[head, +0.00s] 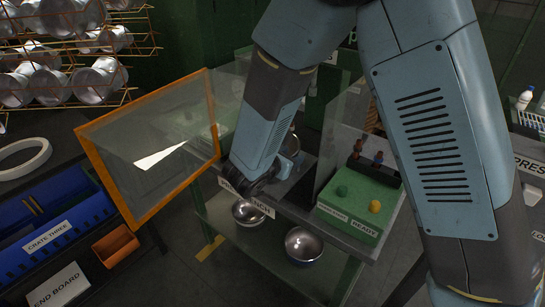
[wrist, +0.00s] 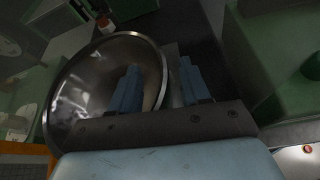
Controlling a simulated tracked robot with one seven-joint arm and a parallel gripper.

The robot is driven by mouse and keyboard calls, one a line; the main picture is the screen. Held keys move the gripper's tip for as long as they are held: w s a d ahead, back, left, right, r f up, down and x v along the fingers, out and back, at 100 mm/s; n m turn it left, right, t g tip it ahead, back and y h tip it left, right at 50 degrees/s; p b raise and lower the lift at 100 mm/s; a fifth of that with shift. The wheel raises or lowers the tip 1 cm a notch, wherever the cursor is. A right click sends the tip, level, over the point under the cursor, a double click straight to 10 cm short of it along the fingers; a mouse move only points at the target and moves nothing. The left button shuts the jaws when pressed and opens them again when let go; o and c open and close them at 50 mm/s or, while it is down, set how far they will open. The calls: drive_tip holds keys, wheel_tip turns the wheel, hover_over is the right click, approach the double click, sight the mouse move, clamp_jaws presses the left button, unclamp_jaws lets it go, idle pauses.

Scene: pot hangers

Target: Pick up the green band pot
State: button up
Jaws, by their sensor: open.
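A shiny metal pot (wrist: 88,88) fills the left of the wrist view, its open mouth towards the camera. A sliver of a pot (head: 291,146) shows behind my arm on the bench in the head view; it looks like the same one. No green band can be made out on it. My gripper (wrist: 158,86) is open. In the wrist view one finger overlaps the inside of the pot and the other is outside, with the rim's right side between them. Contact cannot be told. In the head view my arm mostly hides the gripper.
Two metal bowls (head: 304,244) (head: 247,212) stand on the shelf below. An orange-framed clear panel (head: 150,150) stands left of my arm, and another clear panel (head: 343,150) right. A green button box (head: 358,205) sits at the bench's right. Blue crates (head: 50,235) are left.

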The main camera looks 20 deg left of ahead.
drive_tip(key=shift+w, duration=0.1)
drive_tip(key=shift+d, duration=0.1)
clamp_jaws()
idle(0.3)
drive_tip(key=shift+f, duration=0.1)
idle(0.9)
